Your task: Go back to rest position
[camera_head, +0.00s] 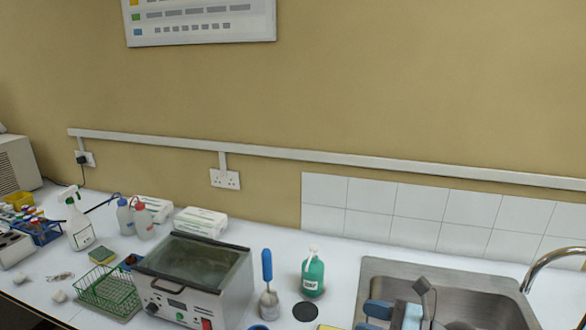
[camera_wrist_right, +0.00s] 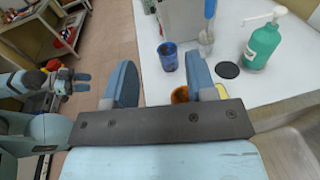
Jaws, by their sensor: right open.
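My right gripper (camera_wrist_right: 160,82) is open in the right wrist view, with nothing between its two blue fingers. It is at the front edge of the white counter, with a blue cup (camera_wrist_right: 168,55) and an orange cup (camera_wrist_right: 180,95) beyond it. In the head view, part of my right gripper (camera_head: 392,312) shows at the bottom, in front of the sink. My left gripper (camera_wrist_right: 75,80) shows small at the left of the right wrist view, over the floor and away from the counter. Its opening is too small to tell. It does not show in the head view.
The steel sink (camera_head: 375,275) and its tap (camera_head: 540,262) are at the right. A green pump bottle (camera_head: 313,275), a blue-handled tool (camera_head: 267,270), a water bath (camera_head: 190,275) and a green wire rack (camera_head: 108,288) stand on the counter. Open floor (camera_wrist_right: 110,45) lies left of the counter.

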